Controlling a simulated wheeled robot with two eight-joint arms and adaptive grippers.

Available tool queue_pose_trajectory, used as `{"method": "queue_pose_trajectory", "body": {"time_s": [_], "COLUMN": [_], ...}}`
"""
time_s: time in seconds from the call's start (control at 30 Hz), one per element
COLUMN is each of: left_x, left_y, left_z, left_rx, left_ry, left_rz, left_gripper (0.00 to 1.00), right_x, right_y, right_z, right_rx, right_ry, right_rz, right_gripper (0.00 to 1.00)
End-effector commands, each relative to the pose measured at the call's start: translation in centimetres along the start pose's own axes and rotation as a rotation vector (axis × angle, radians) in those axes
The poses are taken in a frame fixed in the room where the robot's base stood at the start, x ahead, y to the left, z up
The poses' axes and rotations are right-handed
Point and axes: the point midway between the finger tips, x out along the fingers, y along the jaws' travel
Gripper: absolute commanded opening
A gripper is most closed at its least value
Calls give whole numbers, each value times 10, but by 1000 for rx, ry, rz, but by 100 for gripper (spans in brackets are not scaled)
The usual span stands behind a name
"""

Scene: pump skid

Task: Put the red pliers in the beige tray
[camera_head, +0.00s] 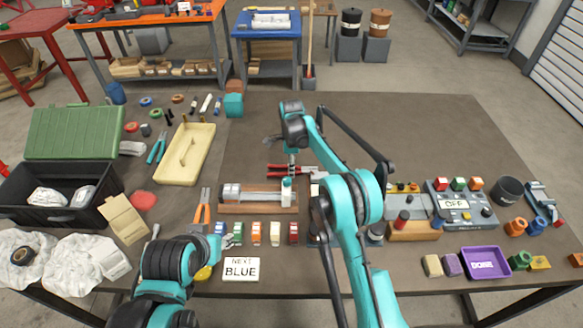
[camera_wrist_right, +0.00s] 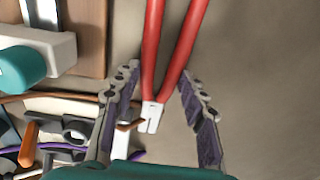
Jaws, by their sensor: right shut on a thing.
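The red pliers (camera_head: 276,167) are near the middle of the table, behind the wooden fixture; they also show in the right wrist view, with two red handles (camera_wrist_right: 176,50) and a pale metal part (camera_wrist_right: 152,117). My right gripper (camera_head: 291,168) is at the pliers, its fingers (camera_wrist_right: 158,75) on either side of them, shut on them. In the head view the gripper hides part of the pliers.
Teal pliers (camera_head: 155,150) lie left of the tray, and orange-handled pliers (camera_head: 201,212) in front of it. The wooden fixture (camera_head: 258,208) stands before my right gripper, with several small coloured blocks in front. A black box (camera_head: 60,212) is at left.

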Motion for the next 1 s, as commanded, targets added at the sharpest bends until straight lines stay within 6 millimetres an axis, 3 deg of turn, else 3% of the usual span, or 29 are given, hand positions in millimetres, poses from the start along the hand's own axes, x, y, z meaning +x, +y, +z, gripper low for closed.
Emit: {"method": "queue_pose_trajectory", "body": {"time_s": [0.17,0.2,0.27,0.3,0.67,1.0], "left_x": [1,2,1,1,-2,-20], "left_y": [0,0,0,0,0,0], "left_z": [1,1,1,1,-1,-14], "left_rx": [0,0,0,0,0,0], "left_ry": [0,0,0,0,0,0], "left_rz": [0,0,0,0,0,0], "left_gripper": [40,40,40,40,40,40], "right_x": [2,3,3,3,-4,-73], "right_y": [0,0,0,0,0,0], "right_z": [0,0,0,0,0,0], "right_rx": [0,0,0,0,0,0], "right_ry": [0,0,0,0,0,0], "right_rz": [0,0,0,0,0,0], "right_gripper": [0,44,60,63,63,63]}}
